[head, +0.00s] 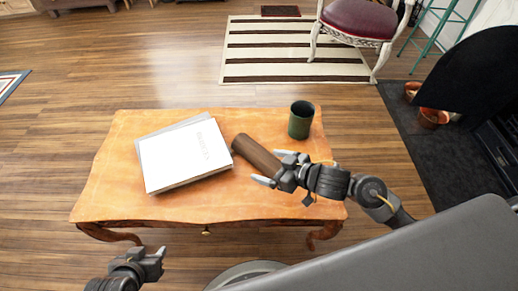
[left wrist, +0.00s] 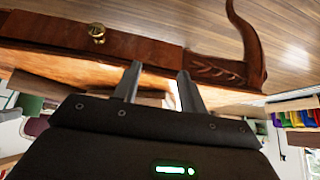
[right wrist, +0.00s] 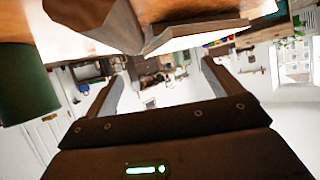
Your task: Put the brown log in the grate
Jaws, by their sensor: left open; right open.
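The brown log (head: 257,154) lies slanted on the orange wooden table between the books and the green cup. In the right wrist view, the log (right wrist: 92,20) shows at the upper left, beyond the fingers and not between them. My right gripper (head: 273,168) is open and empty, close to the log's near right end; whether it touches the log is unclear. My left gripper (head: 157,257) is open and empty, in front of the table's front edge; its fingers (left wrist: 158,88) also show in the left wrist view. No grate can be clearly made out.
Books (head: 183,153) lie left of the log on the table (head: 110,190), and a green cup (head: 301,119) stands behind it. A dark hearth (head: 440,160) with terracotta pots (head: 432,118) and a black fireplace part (head: 478,75) are at right. A chair (head: 358,20) stands on the striped rug.

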